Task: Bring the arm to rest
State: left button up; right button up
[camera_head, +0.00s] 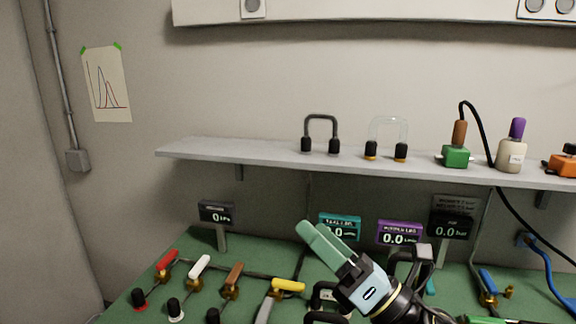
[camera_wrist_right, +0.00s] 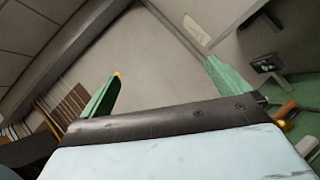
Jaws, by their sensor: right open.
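My right gripper (camera_head: 312,236) reaches in from the lower right in the head view, its green fingers pointing up and left above the green bench. In the right wrist view its two green fingers (camera_wrist_right: 158,84) stand wide apart with nothing between them. The gripper is open and empty, and it seems apart from the shelf. My left gripper does not show in either view.
The green bench (camera_head: 185,256) carries several coloured valve handles and small displays. A grey shelf (camera_head: 270,157) behind holds two U-shaped pieces, a green block (camera_head: 455,157) and a beige bottle (camera_head: 510,154). The room left of the bench is clear.

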jog(key=s+d+f+m+h, duration=0.2)
jog(key=d+f+m+h, duration=0.65)
jog(key=m, duration=0.55)
jog(key=s+d+f+m+h, duration=0.1)
jog(key=d+f+m+h, duration=0.5)
jog(key=f+m+h, duration=0.6)
jog(key=s+d+f+m+g+y, duration=0.1)
jog(key=s+f+m+g, duration=0.45)
jog(key=s, duration=0.45)
jog(key=s+d+f+m+g+y, duration=0.1)
jog(key=s+f+m+g+y, duration=0.1)
jog(key=s+f+m+g, duration=0.6)
jog(key=s+f+n, duration=0.2)
jog(key=f, duration=1)
jog(key=s+f+n, duration=0.1)
jog(key=s+f, duration=0.2)
jog(key=f, duration=1)
jog(key=s+d+f, duration=0.3)
jog(key=s+f, duration=1.1)
jog(key=s, duration=0.1)
jog(key=shift+s+d+g, duration=0.15)
jog(key=shift+s+g, duration=0.15)
jog(key=shift+g, duration=0.05)
jog(key=shift+h, duration=0.25)
